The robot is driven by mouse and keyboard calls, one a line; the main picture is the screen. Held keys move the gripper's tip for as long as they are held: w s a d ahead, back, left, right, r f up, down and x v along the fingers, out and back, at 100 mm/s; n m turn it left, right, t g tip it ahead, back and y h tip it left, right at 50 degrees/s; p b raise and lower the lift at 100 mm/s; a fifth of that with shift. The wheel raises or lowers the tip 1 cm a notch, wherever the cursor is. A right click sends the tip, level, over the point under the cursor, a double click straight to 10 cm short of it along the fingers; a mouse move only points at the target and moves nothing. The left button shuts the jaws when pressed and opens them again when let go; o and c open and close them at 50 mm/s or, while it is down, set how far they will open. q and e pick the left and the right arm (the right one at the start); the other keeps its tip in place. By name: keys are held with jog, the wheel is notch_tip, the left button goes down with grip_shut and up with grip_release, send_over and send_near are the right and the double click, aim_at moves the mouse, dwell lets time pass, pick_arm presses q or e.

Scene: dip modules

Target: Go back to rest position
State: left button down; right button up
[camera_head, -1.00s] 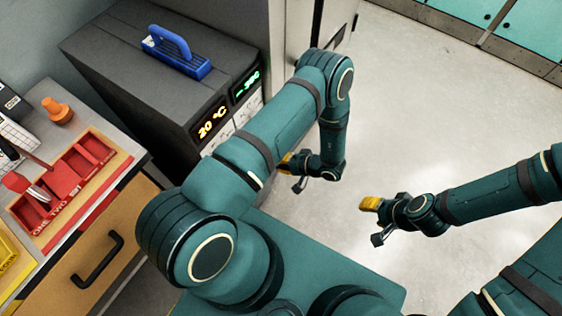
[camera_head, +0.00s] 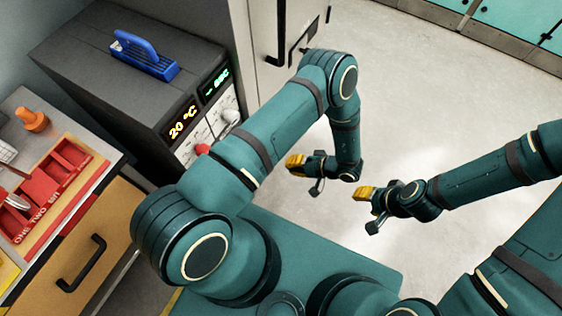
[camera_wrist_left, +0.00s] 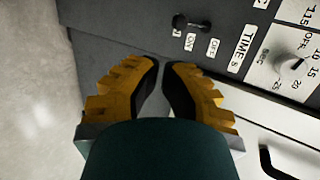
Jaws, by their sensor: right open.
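My left gripper (camera_head: 297,163) hangs over the pale floor in the head view, right of the dark grey machine. In the left wrist view its yellow, dark-padded fingers (camera_wrist_left: 161,66) have tips close together with a narrow gap. Nothing shows between them, and how far they are open is unclear. The machine's control panel (camera_wrist_left: 245,40) shows beyond them. My right gripper (camera_head: 364,194) is a short way to the right of the left one, also over the floor. It is open, and no held object shows.
The dark machine (camera_head: 90,65) bears a blue rack with a handle (camera_head: 145,57). Left are a red tray (camera_head: 45,190), an orange object (camera_head: 32,120) and a drawer (camera_head: 75,235). A grey cabinet (camera_head: 262,45) stands behind. Floor at centre and right is clear.

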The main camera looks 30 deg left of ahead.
pick_arm(q)
jog(key=shift+d+r, duration=0.1)
jog(key=shift+d, duration=0.3)
dwell(0.3)
jog(key=w+r+n+t+h, duration=0.1)
jog(key=w+r+t+h, duration=0.2)
jog(key=w+t+h, duration=0.4)
jog(key=s+d+r+g+h, duration=0.3)
jog(key=s+r+h, duration=0.5)
jog(key=s, duration=0.4)
jog(key=shift+s+d+g+h, duration=0.2)
jog(key=shift+d+g+h, duration=0.1)
jog(key=shift+d+g, duration=0.1)
